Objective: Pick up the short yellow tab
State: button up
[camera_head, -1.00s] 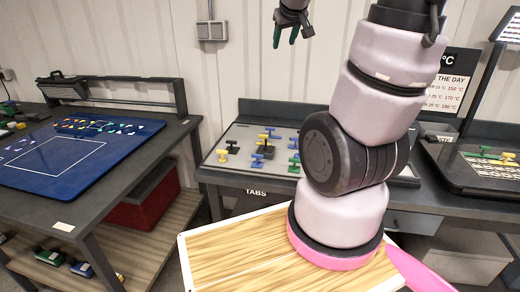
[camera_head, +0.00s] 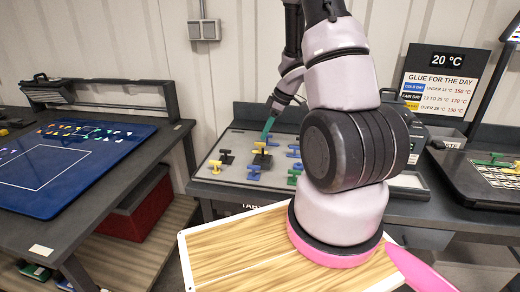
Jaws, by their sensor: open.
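Two yellow tabs show on the grey tray (camera_head: 233,189) on the far bench. One yellow tab (camera_head: 215,165) stands at the tray's left side. Another yellow tab (camera_head: 260,145) is near the middle, beside a black tab (camera_head: 262,159). I cannot tell from here which one is the short one. My gripper (camera_head: 267,130), with green fingertips, is open and points down above the tray, just over the middle yellow tab. The gap between its fingers is too small to see, and no tab shows in it.
Another black tab (camera_head: 227,157), blue tabs (camera_head: 254,172) and green tabs (camera_head: 293,179) stand on the same tray. My arm hides the tray's right part. A blue mat (camera_head: 40,180) with small tabs lies on the left bench. A dark board (camera_head: 485,175) is at right.

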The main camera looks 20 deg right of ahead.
aim_at(261, 144)
jog(key=x, duration=0.6)
jog(key=shift+d+f, duration=0.2)
jog(key=shift+f, duration=0.2)
grip_shut()
